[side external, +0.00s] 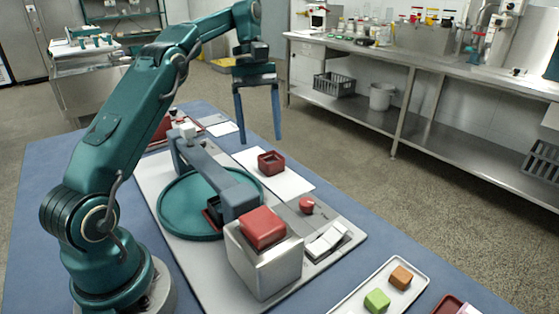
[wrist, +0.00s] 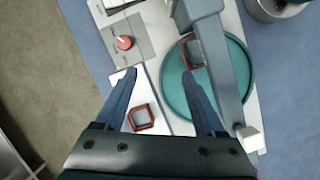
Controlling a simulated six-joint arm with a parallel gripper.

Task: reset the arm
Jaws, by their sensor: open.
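My gripper (side external: 259,116) is open and empty, pointing down high above the blue table. Its two blue fingers (wrist: 163,92) show apart in the wrist view, with nothing between them but the scene below. Under it stands the mill: a grey-blue arm (side external: 210,172) over a round teal plate (side external: 185,208), on a pale base board. A red block (side external: 263,227) sits on the silver box (side external: 262,262) at the mill's front. A small red open container (side external: 271,163) stands on a white sheet; it also shows in the wrist view (wrist: 140,118).
A red knob (side external: 306,204) and white switches (side external: 327,240) are on the base board. A white tray (side external: 340,305) at the front right holds a green block (side external: 377,300) and an orange block (side external: 401,276). A steel bench (side external: 430,84) stands behind, apart from the table.

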